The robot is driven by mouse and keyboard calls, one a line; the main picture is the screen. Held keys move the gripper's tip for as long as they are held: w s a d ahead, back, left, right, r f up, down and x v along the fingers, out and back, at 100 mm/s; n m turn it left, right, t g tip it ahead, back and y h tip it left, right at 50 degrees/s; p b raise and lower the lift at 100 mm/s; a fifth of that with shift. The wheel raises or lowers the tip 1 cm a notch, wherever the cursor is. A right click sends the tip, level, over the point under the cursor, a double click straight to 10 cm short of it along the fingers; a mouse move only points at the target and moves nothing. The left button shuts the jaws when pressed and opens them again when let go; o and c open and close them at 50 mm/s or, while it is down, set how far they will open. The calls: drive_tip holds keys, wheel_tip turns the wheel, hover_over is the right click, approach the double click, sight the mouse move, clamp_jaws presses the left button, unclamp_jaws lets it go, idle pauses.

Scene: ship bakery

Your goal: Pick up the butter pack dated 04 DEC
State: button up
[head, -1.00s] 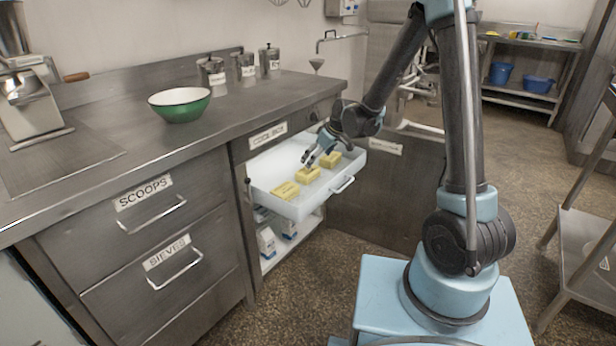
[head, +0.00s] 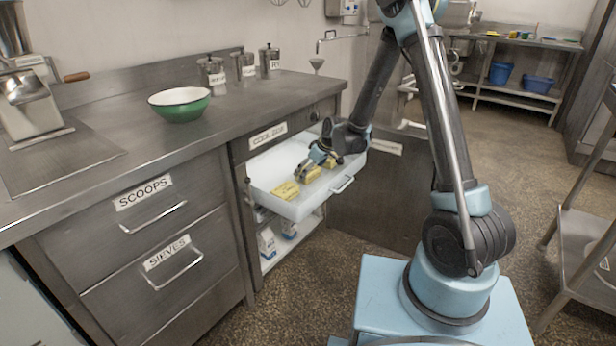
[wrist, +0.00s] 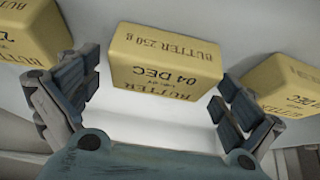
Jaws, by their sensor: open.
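The butter pack dated 04 DEC (wrist: 165,62) is a yellow block lying in the white open drawer (head: 268,178). It is the middle one of three packs and shows in the head view (head: 308,176), partly covered by my gripper. My gripper (wrist: 158,92) is open and low in the drawer, with one finger to each side of the 04 DEC pack in the wrist view. I cannot tell whether the fingers touch it. Another butter pack (wrist: 30,35) lies to the left in the wrist view, its date only partly visible. A third pack (wrist: 285,85) lies to the right, its label ending in DEC.
In the head view one neighbouring pack (head: 286,191) lies near the drawer's left side. The drawer handle (head: 343,184) is at its front. The worktop (head: 130,140) above carries a green bowl (head: 180,104) and several canisters.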

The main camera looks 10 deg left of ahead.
drive_tip(key=shift+a+f, duration=0.1)
drive_tip(key=shift+f, duration=0.1)
drive_tip(key=c, duration=1.2)
drive_tip(key=shift+o, duration=0.2)
drive_tip(key=shift+r, duration=0.1)
